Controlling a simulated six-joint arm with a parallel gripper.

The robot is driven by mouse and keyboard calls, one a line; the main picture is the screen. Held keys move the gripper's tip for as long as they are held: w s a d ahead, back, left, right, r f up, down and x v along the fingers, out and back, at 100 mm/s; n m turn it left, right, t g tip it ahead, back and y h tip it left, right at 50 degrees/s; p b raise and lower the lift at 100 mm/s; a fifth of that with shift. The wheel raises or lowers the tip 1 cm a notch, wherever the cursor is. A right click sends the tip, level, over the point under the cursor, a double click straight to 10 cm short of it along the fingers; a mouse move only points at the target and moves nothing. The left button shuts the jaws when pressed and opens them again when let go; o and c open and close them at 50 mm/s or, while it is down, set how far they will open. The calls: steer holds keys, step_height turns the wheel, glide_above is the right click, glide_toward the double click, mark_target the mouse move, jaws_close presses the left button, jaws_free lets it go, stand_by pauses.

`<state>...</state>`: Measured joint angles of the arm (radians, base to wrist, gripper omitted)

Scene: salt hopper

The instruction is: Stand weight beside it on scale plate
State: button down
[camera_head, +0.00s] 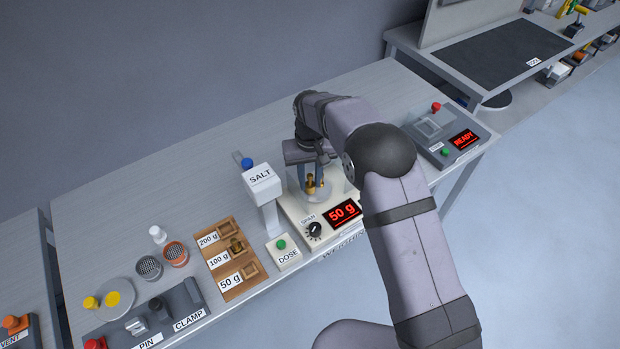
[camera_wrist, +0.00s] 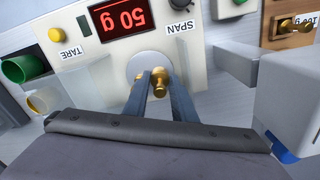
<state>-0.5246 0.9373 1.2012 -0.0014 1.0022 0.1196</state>
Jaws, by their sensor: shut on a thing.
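My gripper (camera_head: 313,180) is shut on a brass weight (camera_wrist: 160,80) and holds it over the round scale plate (camera_wrist: 146,64). In the head view the brass between my fingers (camera_head: 310,184) is partly hidden. A smaller brass piece (camera_wrist: 138,76) shows beside the held weight, mostly behind a finger; it looks like a second weight on the plate. The cream scale (camera_head: 295,208) shows 50 g in red on its display (camera_head: 342,212). Whether the held weight touches the plate is unclear.
The wooden rack (camera_head: 232,282) has a brass weight (camera_head: 237,246) at 100 g; the 200 g and 50 g places look empty. The SALT hopper (camera_head: 263,185) stands close left of the scale. A READY device (camera_head: 440,135) sits to the right.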

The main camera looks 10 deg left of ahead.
steer(key=shift+f+b, duration=0.3)
steer(key=shift+f, duration=0.25)
steer(key=c, duration=1.4)
jaws_free()
steer(key=shift+r, duration=0.1)
